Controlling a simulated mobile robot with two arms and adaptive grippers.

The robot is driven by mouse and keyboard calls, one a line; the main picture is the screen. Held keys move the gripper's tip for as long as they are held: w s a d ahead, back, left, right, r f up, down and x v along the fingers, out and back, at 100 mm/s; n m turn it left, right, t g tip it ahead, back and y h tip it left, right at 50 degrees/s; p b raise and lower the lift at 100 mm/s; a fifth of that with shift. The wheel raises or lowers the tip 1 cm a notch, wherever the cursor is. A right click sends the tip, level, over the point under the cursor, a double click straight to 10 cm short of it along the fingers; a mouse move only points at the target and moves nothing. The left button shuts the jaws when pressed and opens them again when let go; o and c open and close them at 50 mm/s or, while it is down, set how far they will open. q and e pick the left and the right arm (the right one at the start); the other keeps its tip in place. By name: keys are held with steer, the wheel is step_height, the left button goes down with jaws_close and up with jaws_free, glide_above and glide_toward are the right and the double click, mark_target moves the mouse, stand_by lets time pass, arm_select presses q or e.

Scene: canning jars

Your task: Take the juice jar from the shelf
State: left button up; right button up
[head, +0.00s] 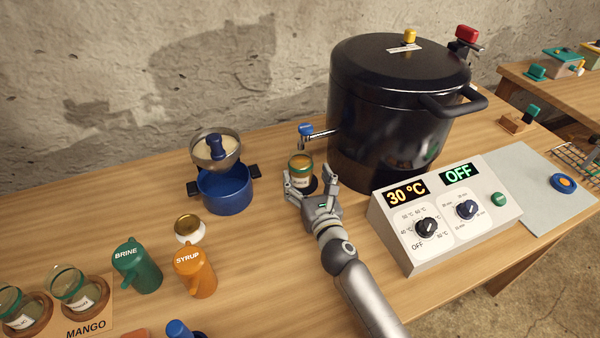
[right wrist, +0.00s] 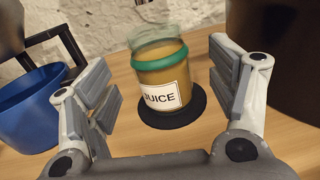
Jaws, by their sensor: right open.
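The juice jar (head: 300,168) is a glass jar of yellow-brown juice with a white label. It stands upright on a round black pad on the wooden table, below the tap of the big black pot. The right wrist view shows the jar (right wrist: 158,75) with a green band near its top and the label reading "JUICE". My right gripper (head: 303,190) is open, with its fingers on either side of the jar. In the right wrist view, gaps show between the fingers (right wrist: 160,92) and the glass. My left gripper is not in view.
The black pot (head: 385,120) with its blue-handled tap (head: 306,130) stands right behind the jar. A blue pot (head: 226,190) with a strainer is to the left. A control box (head: 440,215) is at right. Green brine (head: 136,268) and orange syrup (head: 195,272) jugs stand at front left.

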mark_target(304, 172)
steer(key=b+x, duration=0.1)
steer(key=x, duration=0.3)
steer(key=shift+w+a, duration=0.1)
steer(key=shift+w, duration=0.25)
steer(key=shift+w+a, duration=0.1)
steer(key=shift+w, duration=0.25)
steer(key=shift+c, duration=0.8)
steer(key=c, duration=1.2)
steer(key=shift+r, duration=0.1)
steer(key=shift+c, duration=0.9)
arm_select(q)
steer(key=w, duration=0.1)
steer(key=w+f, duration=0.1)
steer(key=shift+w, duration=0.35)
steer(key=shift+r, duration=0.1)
arm_select(e)
steer(key=shift+r, duration=0.15)
